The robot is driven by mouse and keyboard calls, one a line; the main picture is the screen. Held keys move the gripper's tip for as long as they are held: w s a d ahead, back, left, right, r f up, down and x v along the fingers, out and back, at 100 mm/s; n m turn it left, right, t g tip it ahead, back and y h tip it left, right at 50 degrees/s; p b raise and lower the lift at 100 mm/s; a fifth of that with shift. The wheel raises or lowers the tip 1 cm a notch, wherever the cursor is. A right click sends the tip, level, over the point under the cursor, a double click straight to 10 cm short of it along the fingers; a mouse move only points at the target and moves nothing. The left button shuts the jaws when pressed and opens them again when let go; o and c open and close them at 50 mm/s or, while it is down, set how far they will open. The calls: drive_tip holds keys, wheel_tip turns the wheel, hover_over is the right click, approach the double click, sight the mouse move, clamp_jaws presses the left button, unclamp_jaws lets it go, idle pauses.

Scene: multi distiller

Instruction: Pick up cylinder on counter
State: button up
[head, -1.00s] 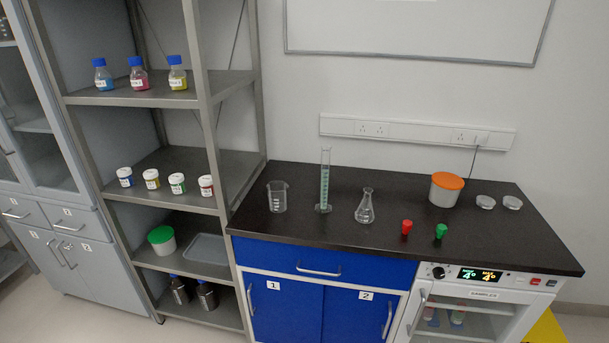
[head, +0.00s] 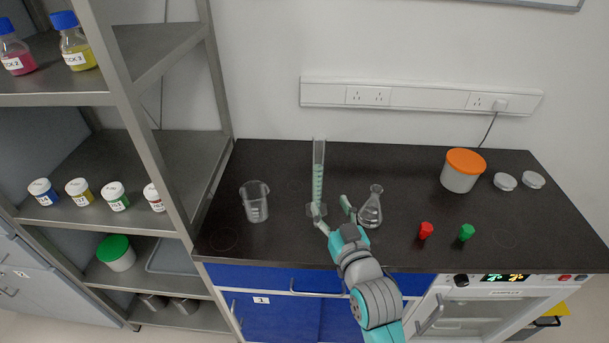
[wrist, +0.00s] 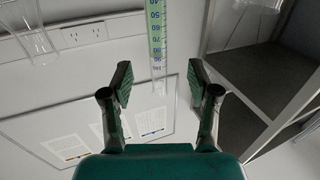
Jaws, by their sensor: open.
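The clear graduated cylinder (head: 318,172) with green markings stands upright on the black counter (head: 410,222), between a beaker and a conical flask. My gripper (head: 332,209) is open in front of it, close to its base in the head view. The left finger overlaps the cylinder's base in the picture; I cannot tell whether they touch. In the wrist view, which looks inverted, the cylinder (wrist: 157,42) shows between and beyond the two open fingers of my gripper (wrist: 160,82). Nothing is held.
The glass beaker (head: 255,203) stands left of the cylinder. The conical flask (head: 370,210) stands close right of my gripper. Red (head: 426,231) and green (head: 466,232) stoppers and an orange-lidded tub (head: 461,172) are farther right. A metal shelf (head: 165,170) borders the counter's left.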

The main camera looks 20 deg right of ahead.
sight(320, 179)
drive_tip(key=w, duration=0.5)
drive_tip(key=shift+w+a+r, duration=0.1)
drive_tip(key=shift+w+r, duration=0.05)
drive_tip(key=shift+w, duration=3)
clamp_jaws()
